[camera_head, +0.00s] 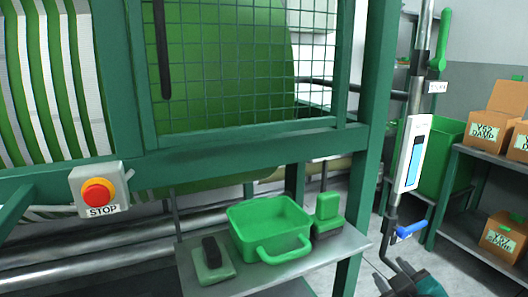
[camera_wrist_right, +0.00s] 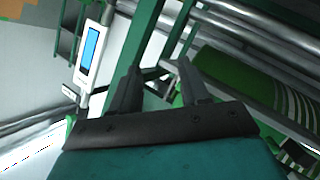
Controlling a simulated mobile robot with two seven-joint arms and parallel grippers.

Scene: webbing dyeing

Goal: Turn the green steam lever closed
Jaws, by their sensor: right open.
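The green steam lever (camera_head: 441,40) is at the upper right of the head view, on a grey vertical pipe (camera_head: 417,75). Its handle points up, roughly along the pipe, with a small white label (camera_head: 438,87) below it. My right gripper (camera_head: 396,268) is at the bottom right, well below the lever and near the pipe's lower end. In the wrist view its two dark fingers (camera_wrist_right: 160,82) are apart with nothing held between them. A green piece (camera_wrist_right: 70,124) at the left there may be the lever, partly hidden. My left gripper is not in view.
A white panel with a blue display (camera_head: 411,153) and a blue lever (camera_head: 411,230) are on the same pipe. A green frame post (camera_head: 372,130) stands left of it. A shelf holds a green basket (camera_head: 270,225). Cardboard boxes (camera_head: 490,128) stand right.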

